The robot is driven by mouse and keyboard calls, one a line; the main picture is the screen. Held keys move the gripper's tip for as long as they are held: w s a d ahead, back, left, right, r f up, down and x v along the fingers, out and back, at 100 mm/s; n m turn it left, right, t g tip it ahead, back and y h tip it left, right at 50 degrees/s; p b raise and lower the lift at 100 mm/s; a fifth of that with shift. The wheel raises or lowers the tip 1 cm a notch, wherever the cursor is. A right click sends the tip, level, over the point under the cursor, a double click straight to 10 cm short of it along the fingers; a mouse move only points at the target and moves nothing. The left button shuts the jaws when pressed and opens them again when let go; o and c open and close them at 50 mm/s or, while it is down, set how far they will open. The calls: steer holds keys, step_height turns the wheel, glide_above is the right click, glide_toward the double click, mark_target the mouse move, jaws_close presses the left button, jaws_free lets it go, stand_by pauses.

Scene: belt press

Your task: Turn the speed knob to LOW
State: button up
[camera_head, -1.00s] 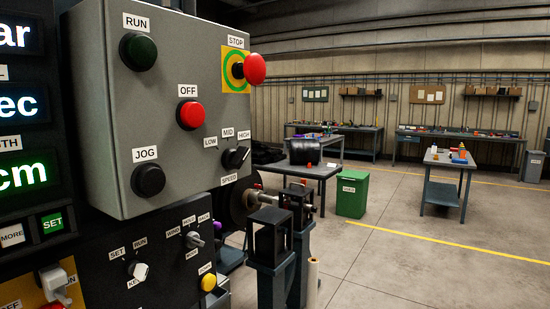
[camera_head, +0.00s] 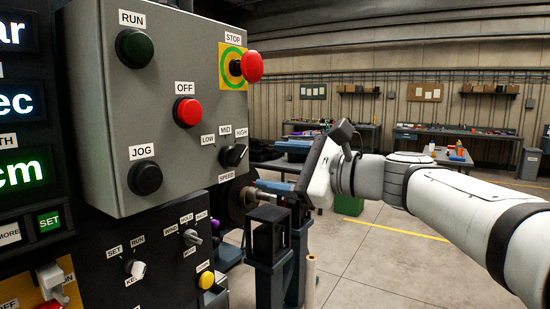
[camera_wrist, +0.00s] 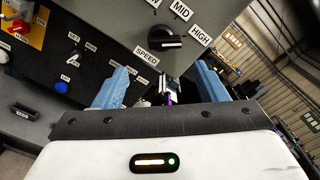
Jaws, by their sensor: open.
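The speed knob (camera_head: 234,156) is a black rotary knob on the right side of the grey control box, with LOW, MID and HIGH labels above it and SPEED below. Its white mark points toward HIGH. In the wrist view, the knob (camera_wrist: 160,38) shows beyond the fingers, near the top middle. My gripper (camera_head: 265,166) has blue fingers spread apart and stands to the right of the knob, with a gap between. In the wrist view, the gripper (camera_wrist: 162,70) is open and empty.
The red STOP button (camera_head: 252,66) sticks out above the knob. The OFF button (camera_head: 187,112) and JOG button (camera_head: 145,178) are to its left. A lower black panel has a yellow button (camera_head: 206,280). A dark post (camera_head: 268,240) stands below my gripper.

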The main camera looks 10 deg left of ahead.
mark_target(241, 155)
steer(key=x, duration=0.2)
steer(key=p+x, duration=0.1)
steer(key=x, duration=0.1)
steer(key=r+x, duration=0.1)
steer(key=x, duration=0.1)
steer(key=shift+w+a+r, duration=0.1)
steer(key=shift+w+a, duration=0.05)
steer(key=shift+a, duration=0.2)
steer(key=shift+w+a+p, duration=0.25)
steer(key=shift+a+p, duration=0.05)
steer(key=shift+a, duration=0.3)
steer(key=shift+c, duration=0.6)
steer(key=c, duration=0.8)
steer(key=shift+c, duration=0.2)
